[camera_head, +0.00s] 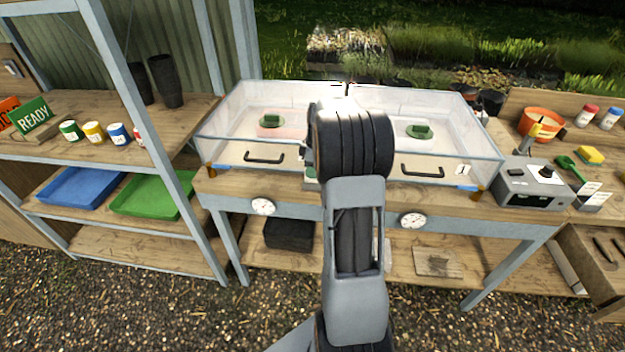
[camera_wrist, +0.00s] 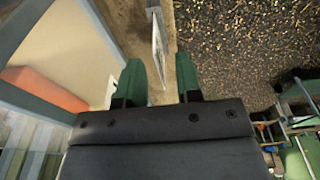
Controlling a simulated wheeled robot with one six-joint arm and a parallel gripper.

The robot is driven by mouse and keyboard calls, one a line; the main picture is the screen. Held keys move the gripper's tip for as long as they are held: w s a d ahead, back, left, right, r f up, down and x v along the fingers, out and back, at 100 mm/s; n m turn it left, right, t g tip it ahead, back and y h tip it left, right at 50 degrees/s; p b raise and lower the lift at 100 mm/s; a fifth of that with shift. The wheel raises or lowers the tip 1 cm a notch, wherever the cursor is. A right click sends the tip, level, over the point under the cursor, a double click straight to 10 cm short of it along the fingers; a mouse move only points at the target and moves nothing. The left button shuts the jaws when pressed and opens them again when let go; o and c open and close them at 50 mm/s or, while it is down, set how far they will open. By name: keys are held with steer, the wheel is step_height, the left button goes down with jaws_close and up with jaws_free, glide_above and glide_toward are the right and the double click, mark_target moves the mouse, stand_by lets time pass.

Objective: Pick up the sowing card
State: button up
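A thin pale card-like plate (camera_wrist: 159,46) shows nearly edge-on in the wrist view, at the front edge of the wooden bench. It lies in line with the gap between my fingers, beyond the tips; I cannot tell for certain that it is the sowing card. My gripper (camera_wrist: 160,76) is open, its two green fingers apart with nothing gripped between them. In the head view my arm covers the middle of the bench front and hides most of the gripper and whatever is behind it.
A clear-walled case (camera_head: 348,160) stands on the bench (camera_head: 285,195), close to my gripper. Pale cards (camera_head: 591,192) stand by a grey control box (camera_head: 533,184) at right. Shelves with a blue tray (camera_head: 80,187) and green tray (camera_head: 150,195) are at left. Gravel lies in front.

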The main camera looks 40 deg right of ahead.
steer(key=shift+f, duration=0.5)
steer(key=shift+c, duration=0.4)
jaws_close()
